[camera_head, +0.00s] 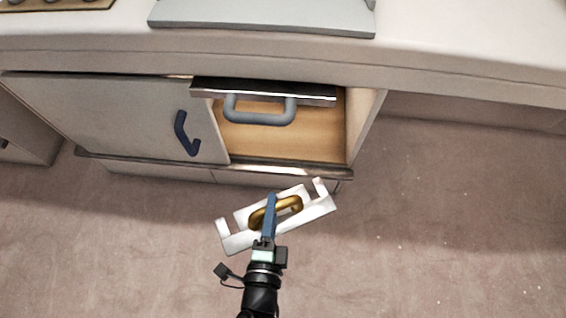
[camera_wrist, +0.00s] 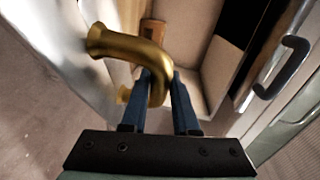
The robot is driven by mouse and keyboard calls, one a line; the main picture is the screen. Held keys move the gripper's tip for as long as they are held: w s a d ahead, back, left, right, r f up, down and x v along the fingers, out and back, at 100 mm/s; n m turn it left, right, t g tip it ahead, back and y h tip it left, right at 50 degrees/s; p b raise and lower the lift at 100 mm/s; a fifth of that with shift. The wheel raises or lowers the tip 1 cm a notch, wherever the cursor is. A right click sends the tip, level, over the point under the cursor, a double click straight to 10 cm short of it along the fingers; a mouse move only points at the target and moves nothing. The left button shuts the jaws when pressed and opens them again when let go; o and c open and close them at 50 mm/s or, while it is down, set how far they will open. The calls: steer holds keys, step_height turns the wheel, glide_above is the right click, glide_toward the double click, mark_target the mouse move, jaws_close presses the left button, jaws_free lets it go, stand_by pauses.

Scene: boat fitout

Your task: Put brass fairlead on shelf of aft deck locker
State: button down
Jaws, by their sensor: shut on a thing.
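The brass fairlead (camera_head: 289,205) is a curved brass piece against a pale plate (camera_head: 318,208) with upturned ends; it appears joined to the plate. My gripper (camera_head: 272,198) is shut on the brass piece and holds it in front of the locker. In the wrist view my gripper (camera_wrist: 160,76) has blue fingers either side of the brass bend (camera_wrist: 130,45), whose flared end points left. The aft deck locker (camera_head: 120,115) has an opening on its right with a wooden shelf surface (camera_head: 300,140) inside. The fairlead is outside the opening, below it in the head view.
A panel (camera_head: 310,93) with a grey handle (camera_head: 260,118) crosses the top of the opening. The left door has a dark blue handle (camera_head: 186,134). A metal edge (camera_head: 320,171) runs along the opening's bottom. A pale countertop (camera_head: 460,40) overhangs above. Floor at right is clear.

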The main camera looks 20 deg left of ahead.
steer(key=shift+a+f, duration=0.1)
steer(key=shift+f, duration=0.3)
steer(key=shift+w+b, duration=0.15)
steer(key=shift+b, duration=0.15)
steer(key=r+b+x, duration=0.1)
steer(key=r+x, duration=0.2)
steer(key=x, duration=1.6)
steer(key=f+b, duration=0.6)
steer(key=b, duration=0.1)
steer(key=shift+w+a+f, duration=0.2)
steer(key=shift+w+f, duration=0.05)
steer(key=shift+f, duration=0.05)
steer(key=shift+w+f, duration=0.15)
steer(key=shift+w, duration=0.05)
